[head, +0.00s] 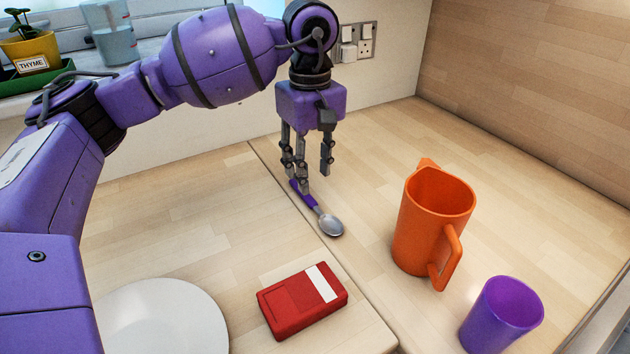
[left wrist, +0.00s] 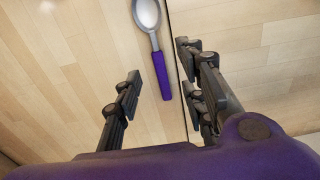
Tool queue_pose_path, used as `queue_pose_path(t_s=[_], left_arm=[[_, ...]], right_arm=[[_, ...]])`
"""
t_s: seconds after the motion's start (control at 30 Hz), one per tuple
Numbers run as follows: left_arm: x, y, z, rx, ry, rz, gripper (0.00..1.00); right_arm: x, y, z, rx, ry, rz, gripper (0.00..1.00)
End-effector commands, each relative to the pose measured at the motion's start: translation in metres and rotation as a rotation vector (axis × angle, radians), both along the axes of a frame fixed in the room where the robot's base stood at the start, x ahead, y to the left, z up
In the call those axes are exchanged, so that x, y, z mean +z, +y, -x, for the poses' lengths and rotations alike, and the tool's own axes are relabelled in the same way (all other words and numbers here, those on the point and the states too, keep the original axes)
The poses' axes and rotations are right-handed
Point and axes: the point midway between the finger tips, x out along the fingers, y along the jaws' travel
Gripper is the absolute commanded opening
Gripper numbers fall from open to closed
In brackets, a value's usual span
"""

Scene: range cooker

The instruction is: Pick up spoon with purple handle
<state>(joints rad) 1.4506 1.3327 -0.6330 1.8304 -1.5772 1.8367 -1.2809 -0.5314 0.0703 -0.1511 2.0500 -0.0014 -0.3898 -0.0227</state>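The spoon has a purple handle (head: 304,194) and a metal bowl (head: 331,225). It lies on the wooden worktop beside a seam, bowl toward the front right in the head view. In the left wrist view the spoon handle (left wrist: 161,76) shows between the open fingers, not touching them, with the bowl at the top. My left gripper (head: 310,177) points down over the handle end of the spoon; its fingers are apart in the left wrist view (left wrist: 160,95) and hold nothing. My right gripper is not in view.
An orange jug (head: 432,222) and a purple cup (head: 502,312) stand to the right. A red box (head: 302,300) and a white plate (head: 165,318) lie at the front. Wall sockets (head: 357,42) are behind. The worktop left of the spoon is clear.

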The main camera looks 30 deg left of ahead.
Motion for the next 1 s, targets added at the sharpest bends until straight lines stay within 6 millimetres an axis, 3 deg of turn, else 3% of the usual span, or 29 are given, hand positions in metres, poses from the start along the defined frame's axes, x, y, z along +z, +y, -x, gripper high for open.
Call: queue_pose_path(t_s=[0.17,0.47,0.8,1.0], left_arm=[[-0.005,0.000,0.000,-0.001,0.001,0.000,0.38],[-0.033,0.000,0.001,-0.001,0.002,0.000,0.38],[-0.077,-0.001,-0.001,0.001,0.001,0.000,0.38],[-0.079,0.000,-0.001,0.001,0.001,-0.001,0.38]], right_arm=[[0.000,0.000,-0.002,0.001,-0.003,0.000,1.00],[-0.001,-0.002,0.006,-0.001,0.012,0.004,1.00],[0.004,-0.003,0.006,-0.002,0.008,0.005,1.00],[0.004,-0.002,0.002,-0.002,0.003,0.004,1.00]])
